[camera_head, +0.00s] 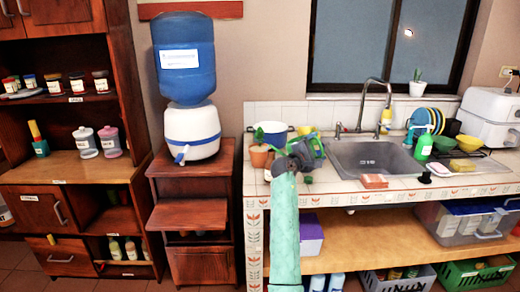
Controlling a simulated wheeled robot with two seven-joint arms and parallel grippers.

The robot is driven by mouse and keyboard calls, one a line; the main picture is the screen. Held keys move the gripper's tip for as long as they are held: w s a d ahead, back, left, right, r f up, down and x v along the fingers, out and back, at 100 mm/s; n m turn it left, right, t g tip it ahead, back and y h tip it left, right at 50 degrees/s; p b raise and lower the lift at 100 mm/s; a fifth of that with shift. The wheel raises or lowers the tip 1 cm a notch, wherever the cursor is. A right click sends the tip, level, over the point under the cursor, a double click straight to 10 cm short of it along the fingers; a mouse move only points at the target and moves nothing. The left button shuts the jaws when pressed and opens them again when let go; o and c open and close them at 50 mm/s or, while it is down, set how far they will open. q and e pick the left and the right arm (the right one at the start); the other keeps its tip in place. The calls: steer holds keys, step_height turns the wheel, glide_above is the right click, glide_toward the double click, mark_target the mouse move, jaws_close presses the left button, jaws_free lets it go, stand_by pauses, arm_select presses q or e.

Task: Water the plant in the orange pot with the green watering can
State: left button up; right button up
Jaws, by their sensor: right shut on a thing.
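The orange pot (261,157) stands on the tiled counter's left end, with a small green plant (259,134) in it. The green watering can (314,147) is just right of the pot, at the back of my right gripper. My right gripper (291,163) reaches over the counter's front edge on a teal arm and is shut on the watering can; the gripper hides part of the can and its exact hold. I cannot tell whether the can touches the counter. My left gripper is out of view.
A blue pot (271,133) stands behind the orange pot. The sink (375,158) and faucet (378,100) are to the right. A reddish block (374,181) lies at the counter's front edge. A water dispenser (190,90) stands on a cabinet to the left.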

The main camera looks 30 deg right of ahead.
steer(key=shift+r, duration=0.1)
stand_by(0.6)
steer(key=shift+w+a+r, duration=0.1)
steer(key=shift+r, duration=0.1)
steer(key=shift+f, duration=0.1)
